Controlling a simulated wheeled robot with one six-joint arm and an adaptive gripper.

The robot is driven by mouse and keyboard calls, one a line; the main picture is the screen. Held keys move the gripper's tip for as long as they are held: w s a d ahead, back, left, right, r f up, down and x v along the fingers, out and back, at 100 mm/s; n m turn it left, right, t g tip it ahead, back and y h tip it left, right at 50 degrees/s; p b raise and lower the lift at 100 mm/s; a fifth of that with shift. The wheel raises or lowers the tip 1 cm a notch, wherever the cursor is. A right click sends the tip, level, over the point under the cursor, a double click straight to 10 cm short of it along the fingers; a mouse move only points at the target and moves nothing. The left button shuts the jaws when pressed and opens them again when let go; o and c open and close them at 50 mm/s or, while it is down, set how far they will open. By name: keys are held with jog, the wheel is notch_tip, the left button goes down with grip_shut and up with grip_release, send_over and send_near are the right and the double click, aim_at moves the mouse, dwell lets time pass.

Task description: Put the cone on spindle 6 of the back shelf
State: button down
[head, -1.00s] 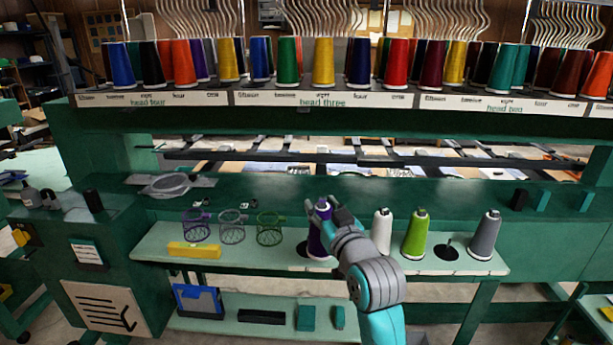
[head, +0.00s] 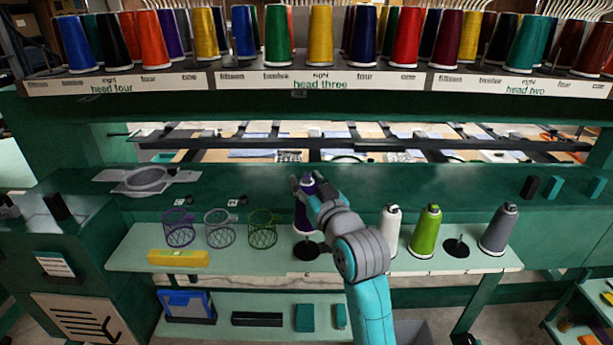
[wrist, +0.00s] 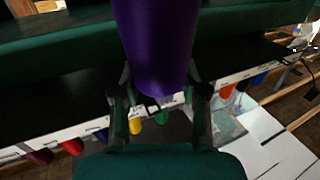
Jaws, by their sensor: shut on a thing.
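A purple cone of thread (head: 303,218) is upright in my gripper (head: 309,184), which is shut on its upper part. The cone hangs just above a round black spindle base (head: 311,249) on the pale green shelf. The wrist view shows the purple cone (wrist: 155,50) large between the two fingers of my gripper (wrist: 160,105). The long upper rack (head: 240,82) is crowded with coloured cones over labels such as "head four", "head three" and "head two". I cannot make out a spindle numbered 6.
White (head: 391,230), green (head: 425,232) and grey (head: 498,230) cones stand right of my arm on the pale shelf (head: 135,252). An empty black spindle base (head: 456,247) is between green and grey. Mesh cups (head: 220,230) and a yellow block (head: 178,258) are at left.

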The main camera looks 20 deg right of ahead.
jog(key=shift+f, duration=3.8)
jog(key=c, duration=0.5)
grip_release()
jog(key=shift+s, duration=0.1)
